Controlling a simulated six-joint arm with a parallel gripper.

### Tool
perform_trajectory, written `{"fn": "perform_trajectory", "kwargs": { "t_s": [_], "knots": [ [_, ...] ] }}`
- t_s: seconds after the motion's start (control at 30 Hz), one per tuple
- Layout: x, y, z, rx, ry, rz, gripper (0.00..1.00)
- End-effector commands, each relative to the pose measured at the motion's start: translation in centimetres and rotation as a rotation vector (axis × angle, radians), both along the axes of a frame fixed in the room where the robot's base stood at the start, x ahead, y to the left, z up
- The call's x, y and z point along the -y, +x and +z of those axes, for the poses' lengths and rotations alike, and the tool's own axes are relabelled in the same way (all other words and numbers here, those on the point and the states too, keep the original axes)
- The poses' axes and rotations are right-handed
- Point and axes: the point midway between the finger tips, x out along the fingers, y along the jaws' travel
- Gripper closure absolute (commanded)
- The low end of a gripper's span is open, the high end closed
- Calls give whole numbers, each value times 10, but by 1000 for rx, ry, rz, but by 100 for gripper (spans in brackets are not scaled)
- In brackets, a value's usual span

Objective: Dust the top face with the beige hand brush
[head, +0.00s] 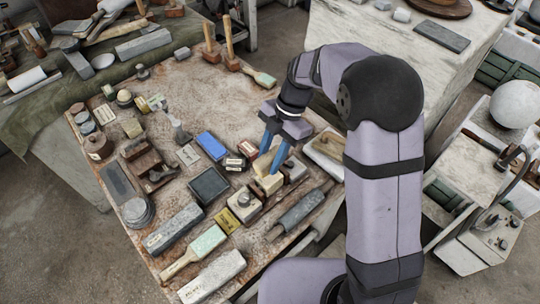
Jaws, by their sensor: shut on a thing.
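My gripper (268,161) points down over the right part of the cluttered worktable, its two blue fingers on either side of a beige, block-like thing (261,167). I take this to be the beige hand brush; it is small here, and its bristles cannot be made out. The fingers are shut on it. It is close above or among the small boxes, and I cannot tell if it touches them. A pale stone block with a broad top face (440,62) stands at the upper right, behind my arm. I cannot tell whether this is the top face named.
The brown worktable (190,88) has a bare patch at its back. A pale green brush (207,241), a blue box (211,145) and a grey roller-like tool (303,208) lie around the gripper. A white sphere (516,104) sits at the far right.

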Motion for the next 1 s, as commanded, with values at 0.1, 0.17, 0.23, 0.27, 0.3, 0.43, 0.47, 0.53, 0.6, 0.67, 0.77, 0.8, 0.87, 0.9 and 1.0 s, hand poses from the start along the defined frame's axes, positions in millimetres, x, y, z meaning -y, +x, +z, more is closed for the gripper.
{"fn": "perform_trajectory", "kwargs": {
  "t_s": [0.1, 0.17, 0.23, 0.27, 0.3, 0.43, 0.47, 0.53, 0.6, 0.67, 0.77, 0.8, 0.87, 0.9, 1.0],
  "knots": [
    [0, 0, 0, 0, 0, 12, 87],
    [0, 0, -1, 0, 0, 12, 87],
    [0, 0, -2, 0, 0, 11, 87],
    [0, 0, -3, 0, 0, 11, 87],
    [0, 0, -5, 0, 0, 10, 87],
    [0, 0, -12, 0, 0, 9, 87],
    [0, 0, -14, 0, 0, 9, 87],
    [0, 0, -20, -1, 0, 9, 87],
    [0, 0, -26, 0, 0, 9, 87],
    [0, 0, -31, 0, 0, 9, 87],
    [0, 0, -39, 0, 0, 9, 87],
    [0, 0, -41, 0, 0, 9, 87],
    [0, 0, -45, 0, 0, 9, 87],
    [0, 0, -46, 0, 0, 9, 87],
    [0, 0, -49, 0, 0, 9, 87]
  ]
}}
